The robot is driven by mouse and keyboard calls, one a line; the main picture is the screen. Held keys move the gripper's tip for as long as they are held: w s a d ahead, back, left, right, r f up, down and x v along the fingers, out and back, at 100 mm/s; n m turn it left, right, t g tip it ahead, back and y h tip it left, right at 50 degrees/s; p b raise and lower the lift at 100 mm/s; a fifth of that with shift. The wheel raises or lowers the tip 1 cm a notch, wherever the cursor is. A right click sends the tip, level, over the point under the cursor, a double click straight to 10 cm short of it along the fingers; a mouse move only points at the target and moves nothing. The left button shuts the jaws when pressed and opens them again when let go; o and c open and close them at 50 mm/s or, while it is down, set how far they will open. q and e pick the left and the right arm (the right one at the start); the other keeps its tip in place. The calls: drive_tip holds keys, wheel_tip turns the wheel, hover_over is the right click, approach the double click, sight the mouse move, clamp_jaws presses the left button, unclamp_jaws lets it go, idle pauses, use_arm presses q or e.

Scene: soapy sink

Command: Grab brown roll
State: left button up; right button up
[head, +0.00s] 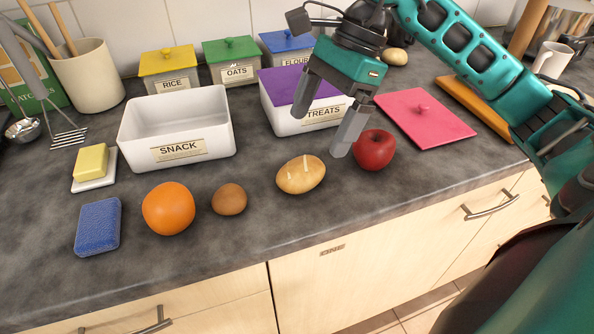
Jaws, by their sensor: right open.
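The brown roll (301,174) is golden-brown and oval with pale slashes on top. It lies on the dark counter, near its front edge. My right gripper (320,136) is open and empty, above and a little behind the roll, with its fingers pointing down. One finger hangs in front of the treats box, the other between the roll and the red apple. Neither finger appears to touch the roll. My left gripper is not in view.
A red apple (373,150) sits close right of the roll. A small brown round item (229,199) and an orange (169,208) lie to its left. Behind are the open white snack box (128,143) and the purple-lidded treats box (285,127). A pink lid (425,122) lies right.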

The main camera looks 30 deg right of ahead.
sight(304, 162)
drive_tip(key=x, duration=0.3)
drive_tip(key=shift+a+f, duration=0.15)
drive_tip(key=shift+f, duration=0.2)
drive_tip(key=x, duration=0.4)
drive_tip(key=shift+f, duration=0.35)
drive_tip(key=shift+w, duration=0.1)
drive_tip(key=shift+c, duration=1.3)
drive_tip(key=c, duration=0.8)
drive_tip(key=shift+c, duration=0.2)
drive_tip(key=shift+r, duration=0.15)
